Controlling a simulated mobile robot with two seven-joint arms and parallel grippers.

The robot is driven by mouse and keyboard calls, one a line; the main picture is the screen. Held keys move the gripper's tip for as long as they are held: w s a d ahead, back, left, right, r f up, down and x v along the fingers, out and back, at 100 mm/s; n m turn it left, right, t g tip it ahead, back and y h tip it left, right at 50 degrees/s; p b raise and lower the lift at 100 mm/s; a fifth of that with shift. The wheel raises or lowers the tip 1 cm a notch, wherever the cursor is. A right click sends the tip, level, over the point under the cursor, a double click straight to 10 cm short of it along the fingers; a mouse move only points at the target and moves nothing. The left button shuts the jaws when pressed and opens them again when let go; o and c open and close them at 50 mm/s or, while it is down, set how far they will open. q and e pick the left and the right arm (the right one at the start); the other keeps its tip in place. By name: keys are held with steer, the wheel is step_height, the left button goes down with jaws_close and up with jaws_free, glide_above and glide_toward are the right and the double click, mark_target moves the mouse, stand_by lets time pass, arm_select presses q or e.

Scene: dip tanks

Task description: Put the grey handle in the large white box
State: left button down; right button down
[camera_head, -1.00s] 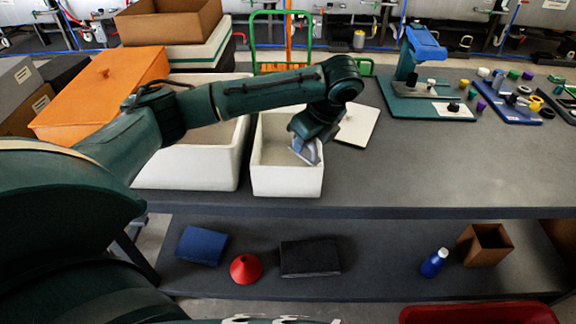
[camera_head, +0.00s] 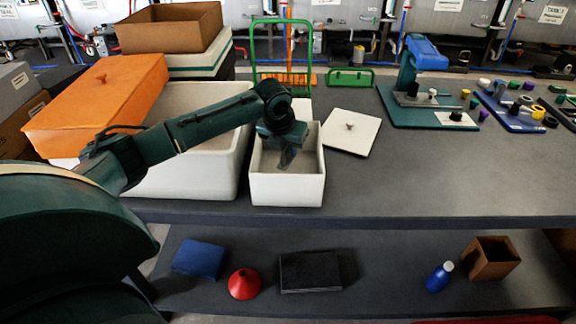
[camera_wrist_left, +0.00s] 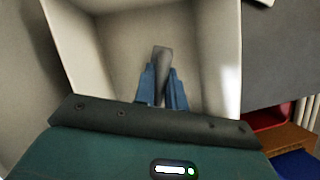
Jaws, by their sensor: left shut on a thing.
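The grey handle (camera_wrist_left: 161,62) shows in the left wrist view as a short grey bar between the blue fingers of my left gripper (camera_wrist_left: 162,85). In the head view my left gripper (camera_head: 285,158) points down into the small white box (camera_head: 287,190), inside its walls; the handle is hard to make out there. The gripper is shut on the handle. The large white box (camera_head: 190,183) stands directly left of the small one, open at the top, and my forearm crosses above it. My right gripper is out of view.
A white lid with a knob (camera_head: 352,138) lies right of the small box. A green stand (camera_head: 415,105) and small parts are at the back right. The table's middle right is clear.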

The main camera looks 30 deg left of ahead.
mark_target(287, 159)
arm_select(q)
step_height(287, 159, down, 5)
steer(key=shift+r, duration=0.15)
steer(key=shift+f, duration=0.25)
steer(key=c, duration=1.5)
jaws_free()
steer(key=shift+o, duration=0.2)
steer(key=shift+r, duration=0.1)
steer(key=shift+s+r, duration=0.1)
steer(key=shift+r, duration=0.2)
steer(key=v, duration=1.1)
steer(key=shift+r, duration=0.15)
